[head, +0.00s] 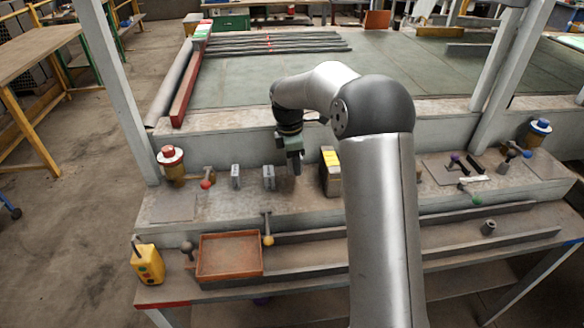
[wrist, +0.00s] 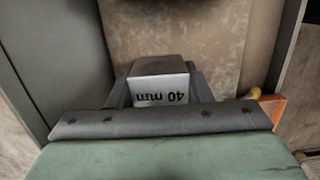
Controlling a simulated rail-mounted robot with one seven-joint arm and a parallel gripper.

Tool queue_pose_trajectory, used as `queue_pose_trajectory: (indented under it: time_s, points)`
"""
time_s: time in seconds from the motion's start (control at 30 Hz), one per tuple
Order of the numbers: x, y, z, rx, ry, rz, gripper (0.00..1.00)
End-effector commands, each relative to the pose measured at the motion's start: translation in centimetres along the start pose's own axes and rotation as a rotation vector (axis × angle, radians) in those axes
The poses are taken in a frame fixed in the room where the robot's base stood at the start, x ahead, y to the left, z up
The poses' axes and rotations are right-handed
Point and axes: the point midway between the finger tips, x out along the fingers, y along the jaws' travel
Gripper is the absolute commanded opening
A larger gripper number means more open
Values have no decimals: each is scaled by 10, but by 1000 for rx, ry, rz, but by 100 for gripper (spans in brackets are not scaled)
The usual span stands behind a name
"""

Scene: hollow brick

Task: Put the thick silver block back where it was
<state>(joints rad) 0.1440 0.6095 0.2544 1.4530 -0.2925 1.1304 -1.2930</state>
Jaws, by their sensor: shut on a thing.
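My gripper (head: 295,168) is above the grey ledge, between the thin silver blocks and a yellow-topped block. In the wrist view it is shut on a silver block (wrist: 160,88) with a white face marked "40 mm", which reads upside down. The held block's lower end is hard to make out in the head view, and I cannot tell whether it touches the ledge. Two thinner silver blocks, one at left (head: 236,176) and one nearer my gripper (head: 268,177), stand upright on the ledge.
The yellow-topped block (head: 331,172) stands close right of my gripper. A red-knobbed lever (head: 207,179) is at left. An orange tray (head: 229,256), a yellow-knobbed lever (head: 267,230) and a yellow control box (head: 148,264) are at the front. Dark tools lie on the ledge's right.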

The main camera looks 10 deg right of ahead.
Motion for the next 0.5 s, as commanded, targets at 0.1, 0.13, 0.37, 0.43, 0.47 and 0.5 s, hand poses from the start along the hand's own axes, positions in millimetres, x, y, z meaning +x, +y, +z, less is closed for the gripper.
queue_pose_trajectory:
  time_s: [0.1,0.13,0.37,0.43,0.47,0.5]
  points:
    - [4,4,-4,1,0,2,9]
    - [6,5,-4,1,0,1,9]
    - [32,9,-12,0,-2,-1,9]
    - [41,9,-13,1,-2,0,9]
    - [42,9,-13,1,-2,0,9]
    - [44,9,-13,1,-1,1,9]
